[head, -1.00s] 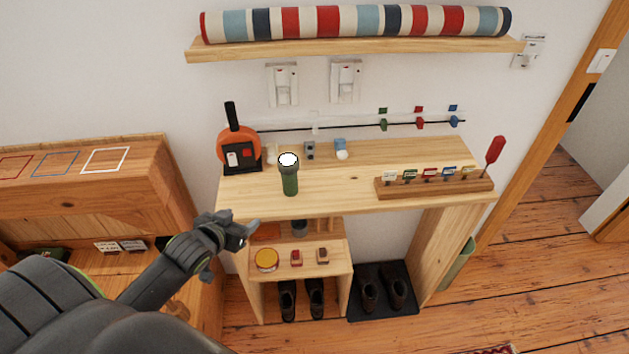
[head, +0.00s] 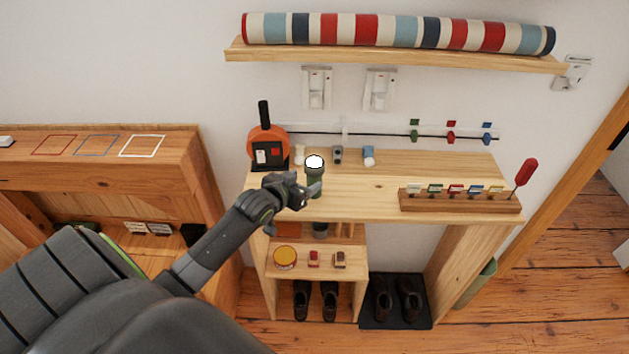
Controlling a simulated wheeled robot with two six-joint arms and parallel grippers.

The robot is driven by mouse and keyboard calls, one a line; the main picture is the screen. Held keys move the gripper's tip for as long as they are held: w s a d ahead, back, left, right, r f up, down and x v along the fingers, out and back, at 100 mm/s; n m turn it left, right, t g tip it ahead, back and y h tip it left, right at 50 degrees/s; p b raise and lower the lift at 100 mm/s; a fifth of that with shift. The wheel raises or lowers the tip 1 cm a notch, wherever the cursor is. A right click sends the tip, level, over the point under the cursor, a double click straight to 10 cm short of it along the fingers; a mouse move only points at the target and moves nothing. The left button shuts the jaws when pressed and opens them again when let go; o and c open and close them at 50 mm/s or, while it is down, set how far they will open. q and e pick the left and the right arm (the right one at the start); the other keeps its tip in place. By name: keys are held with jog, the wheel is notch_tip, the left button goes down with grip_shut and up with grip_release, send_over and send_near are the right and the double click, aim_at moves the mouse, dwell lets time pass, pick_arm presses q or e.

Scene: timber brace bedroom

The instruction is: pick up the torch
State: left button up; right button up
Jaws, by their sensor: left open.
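My right gripper is not in view.
An orange reel (head: 267,146) stands left of the torch, with small items behind it, including a blue one (head: 369,153). A wooden rack (head: 459,202) with coloured tags is at the right. The bench top (head: 380,187) between is clear.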

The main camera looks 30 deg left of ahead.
aim_at(310, 177)
pick_arm(q)
jog(key=shift+w+f, duration=0.2)
jog(key=shift+w, duration=0.25)
jog(key=shift+w+f, duration=0.1)
jog(key=shift+w, duration=0.35)
jog(key=p+x, duration=0.1)
jog(key=x, duration=0.2)
jog(key=shift+w+f, duration=0.35)
jog(key=shift+w, duration=0.2)
jog(key=c, duration=1.1)
jog(key=shift+r, duration=0.1)
